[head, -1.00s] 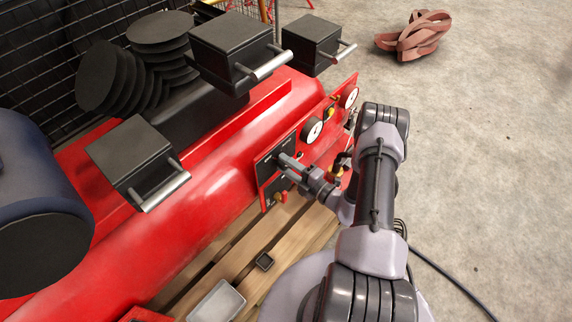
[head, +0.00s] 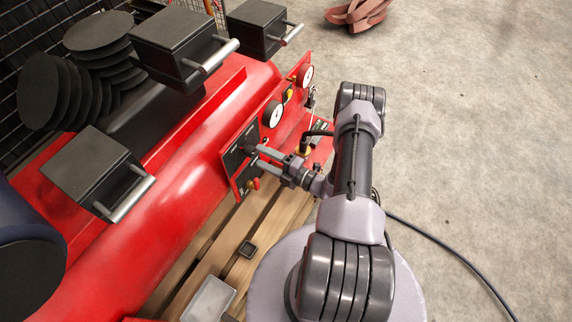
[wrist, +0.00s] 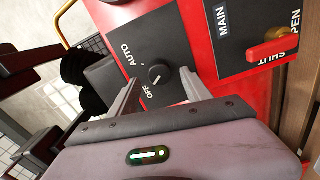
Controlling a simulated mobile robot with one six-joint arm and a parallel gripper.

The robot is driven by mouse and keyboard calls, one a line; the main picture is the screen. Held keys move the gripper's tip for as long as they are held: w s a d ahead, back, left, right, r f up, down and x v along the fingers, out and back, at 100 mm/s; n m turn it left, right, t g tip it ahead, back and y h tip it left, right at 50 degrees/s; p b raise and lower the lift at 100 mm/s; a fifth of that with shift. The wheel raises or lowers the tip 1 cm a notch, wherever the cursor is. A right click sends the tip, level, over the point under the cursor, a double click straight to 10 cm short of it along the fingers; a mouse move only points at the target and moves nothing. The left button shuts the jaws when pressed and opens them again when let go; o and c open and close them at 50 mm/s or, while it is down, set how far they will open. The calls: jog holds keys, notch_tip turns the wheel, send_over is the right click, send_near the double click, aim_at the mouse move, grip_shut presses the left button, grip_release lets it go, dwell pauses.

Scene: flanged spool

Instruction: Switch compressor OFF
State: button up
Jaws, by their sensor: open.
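The red compressor (head: 185,150) lies across the left and middle of the head view. Its black switch panel (head: 229,160) faces my gripper (head: 252,160). In the wrist view the panel carries a small round dark rotary switch (wrist: 158,75) with a light pointer mark, beside the labels AUTO and OFF. I cannot tell surely which label the mark points to. My gripper (wrist: 162,85) is open, with one finger on each side of the switch in the picture. Whether the fingers touch the panel cannot be told.
A red-handled valve (wrist: 272,48) marked MAIN, OPEN and SHUT sits right of the switch. Gauges (head: 273,113) stand farther along the compressor. Concrete floor (head: 450,130) is open at right.

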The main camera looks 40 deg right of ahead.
jog(key=p+v, duration=0.2)
jog(key=v, duration=1.1)
jog(key=shift+r, duration=0.1)
